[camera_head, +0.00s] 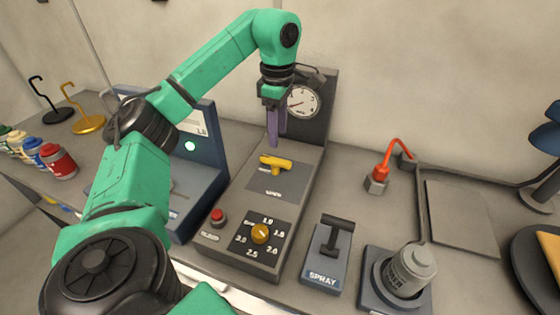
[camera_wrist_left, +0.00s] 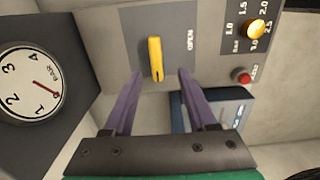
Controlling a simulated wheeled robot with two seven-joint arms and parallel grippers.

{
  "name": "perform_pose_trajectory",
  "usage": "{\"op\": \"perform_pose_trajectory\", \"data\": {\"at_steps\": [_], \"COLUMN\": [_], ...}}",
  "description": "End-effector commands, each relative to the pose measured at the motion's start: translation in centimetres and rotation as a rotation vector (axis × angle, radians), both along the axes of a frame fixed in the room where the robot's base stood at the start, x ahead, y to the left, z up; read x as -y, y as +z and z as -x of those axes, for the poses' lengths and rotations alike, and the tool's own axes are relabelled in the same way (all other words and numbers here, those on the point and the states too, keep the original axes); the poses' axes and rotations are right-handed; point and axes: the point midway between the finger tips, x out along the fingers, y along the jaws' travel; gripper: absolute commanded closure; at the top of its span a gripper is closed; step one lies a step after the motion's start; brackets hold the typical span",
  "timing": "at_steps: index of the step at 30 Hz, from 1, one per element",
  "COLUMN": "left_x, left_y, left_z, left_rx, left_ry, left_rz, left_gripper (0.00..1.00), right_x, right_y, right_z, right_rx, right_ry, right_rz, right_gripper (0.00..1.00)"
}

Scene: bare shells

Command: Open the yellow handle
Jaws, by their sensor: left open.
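The yellow handle (camera_head: 275,162) sits on the sloped face of a grey control box (camera_head: 222,240). In the head view it lies roughly crosswise on a darker plate. The wrist view shows the handle (camera_wrist_left: 155,58) beyond the fingertips, near the printed word OPEN. My left gripper (camera_head: 275,135) points down just above and behind the handle in the head view. Its purple fingers (camera_wrist_left: 160,75) are apart with nothing between them, and the handle appears clear of both fingers. My right gripper is not in view.
A pressure gauge (camera_head: 302,101) stands behind the handle. A yellow dial (camera_head: 260,233) and red button (camera_head: 217,216) are at the box's front. A blue machine (camera_head: 205,150) stands left; a SPRAY lever (camera_head: 335,235) and grey canister (camera_head: 408,270) stand right.

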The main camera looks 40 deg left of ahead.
Motion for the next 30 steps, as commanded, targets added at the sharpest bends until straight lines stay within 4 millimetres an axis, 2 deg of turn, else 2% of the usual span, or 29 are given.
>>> {"op": "perform_pose_trajectory", "data": {"at_steps": [1,3,9,13,20,24,25,30], "left_x": [-0.1,-0.1,0.0,0.0,0.0,0.0,0.0,0.0], "left_y": [-1.6,-3.4,-7.5,-8.5,-8.7,-8.7,-8.7,-8.7], "left_z": [0.1,0.1,0.0,-0.1,-0.1,-0.1,-0.1,-0.1], "left_rx": [-0.006,-0.008,-0.003,0.000,0.001,0.001,0.001,0.001], "left_ry": [0.002,0.002,0.001,0.000,0.001,0.001,0.001,0.002], "left_rz": [-0.002,-0.001,0.000,0.001,0.002,0.002,0.002,0.003], "left_gripper": [0.43,0.43,0.43,0.43,0.43,0.96,1.00,1.00], "right_x": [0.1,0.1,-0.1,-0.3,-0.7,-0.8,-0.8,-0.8], "right_y": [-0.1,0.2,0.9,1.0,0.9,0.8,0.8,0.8], "right_z": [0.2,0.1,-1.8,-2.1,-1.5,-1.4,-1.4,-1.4], "right_rx": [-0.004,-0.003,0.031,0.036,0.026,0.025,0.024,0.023], "right_ry": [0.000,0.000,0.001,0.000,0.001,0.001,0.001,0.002], "right_rz": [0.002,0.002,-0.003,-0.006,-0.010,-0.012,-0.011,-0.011], "right_gripper": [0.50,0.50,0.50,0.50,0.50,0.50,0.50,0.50]}}
